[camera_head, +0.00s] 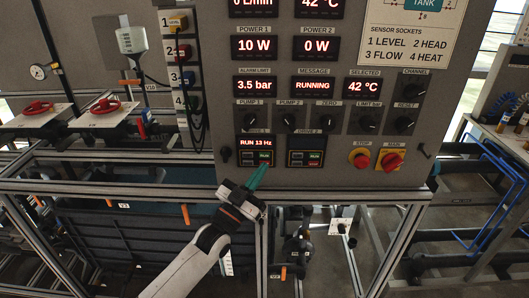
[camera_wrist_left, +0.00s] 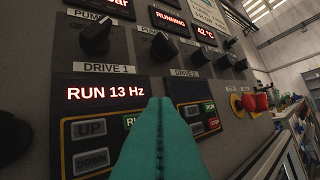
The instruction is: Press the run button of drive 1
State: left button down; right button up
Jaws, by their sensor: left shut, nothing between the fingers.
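The drive 1 unit (camera_head: 240,150) is on the grey panel, and its red display (camera_wrist_left: 105,93) reads RUN 13 Hz. Its UP button (camera_wrist_left: 88,128) and DOWN button (camera_wrist_left: 91,160) show in the left wrist view. The green run button (camera_wrist_left: 128,122) is mostly hidden behind my fingers there; only its left end shows. My left gripper (camera_head: 262,169) is shut and empty, with teal fingertips at the lower part of drive 1. In the left wrist view its tips (camera_wrist_left: 159,101) cover the unit's right side. I cannot tell whether they touch it. My right gripper is not in view.
The drive 2 unit (camera_head: 306,151) is close to the right, with a dark display. Knobs stick out above, such as the pump 1 knob (camera_wrist_left: 95,36). A red stop button (camera_head: 361,160) and main switch (camera_head: 391,160) are further right. A metal frame rail (camera_head: 330,192) runs below.

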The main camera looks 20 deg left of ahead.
pick_arm(q)
jog(key=s, duration=0.1)
jog(key=s+p, duration=0.1)
jog(key=shift+s+d, duration=0.4)
dwell(0.3)
